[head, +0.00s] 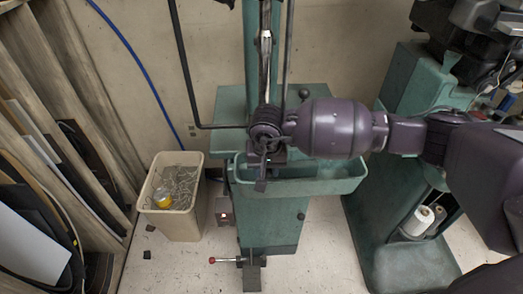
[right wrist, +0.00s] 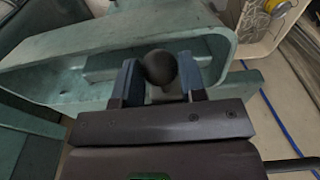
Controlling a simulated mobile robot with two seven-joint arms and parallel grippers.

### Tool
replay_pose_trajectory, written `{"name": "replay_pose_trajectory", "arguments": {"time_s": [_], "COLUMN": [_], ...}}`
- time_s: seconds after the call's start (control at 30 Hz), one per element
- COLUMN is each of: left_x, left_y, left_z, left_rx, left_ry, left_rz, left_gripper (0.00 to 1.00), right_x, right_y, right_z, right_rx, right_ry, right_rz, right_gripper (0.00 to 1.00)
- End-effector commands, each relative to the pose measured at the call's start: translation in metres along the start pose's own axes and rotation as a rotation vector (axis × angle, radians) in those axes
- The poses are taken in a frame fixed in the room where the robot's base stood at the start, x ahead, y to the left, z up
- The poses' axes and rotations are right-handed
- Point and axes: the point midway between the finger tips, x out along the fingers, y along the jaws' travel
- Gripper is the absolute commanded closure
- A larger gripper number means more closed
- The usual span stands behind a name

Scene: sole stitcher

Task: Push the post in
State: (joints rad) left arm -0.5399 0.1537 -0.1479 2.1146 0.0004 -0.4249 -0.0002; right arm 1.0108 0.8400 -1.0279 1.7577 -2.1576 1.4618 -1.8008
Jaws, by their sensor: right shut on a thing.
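The post shows in the right wrist view as a dark round knob (right wrist: 160,67) between the two fingers. My right gripper (right wrist: 158,82) is shut on it, with a bluish finger on each side. In the head view my right gripper (head: 266,160) reaches in from the right, at the front of the green machine column (head: 253,75) and above the green trough (head: 318,186). The gripper and wrist hide most of the post there, so how far in it sits cannot be told. My left gripper is not in view.
A beige bin (head: 173,220) with wiry scraps and a yellow item stands left of the machine. Boards (head: 65,100) lean along the left wall. Another green machine (head: 395,230) stands at the right. Black rods (head: 186,75) and a silver shaft (head: 264,60) rise beside the column.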

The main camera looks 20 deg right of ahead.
Motion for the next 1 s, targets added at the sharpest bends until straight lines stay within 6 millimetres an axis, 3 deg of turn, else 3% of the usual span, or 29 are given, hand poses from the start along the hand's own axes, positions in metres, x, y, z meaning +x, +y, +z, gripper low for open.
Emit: {"name": "replay_pose_trajectory", "arguments": {"time_s": [0.6, 1.0], "left_x": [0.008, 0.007], "left_y": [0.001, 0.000], "left_z": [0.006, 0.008], "left_rx": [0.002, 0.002], "left_ry": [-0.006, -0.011], "left_rz": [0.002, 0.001], "left_gripper": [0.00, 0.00], "right_x": [0.004, 0.003], "right_y": [0.000, 0.000], "right_z": [-0.029, -0.033], "right_rx": [0.001, 0.002], "right_ry": [0.000, 0.003], "right_rz": [0.000, -0.001], "right_gripper": [0.90, 0.90]}}
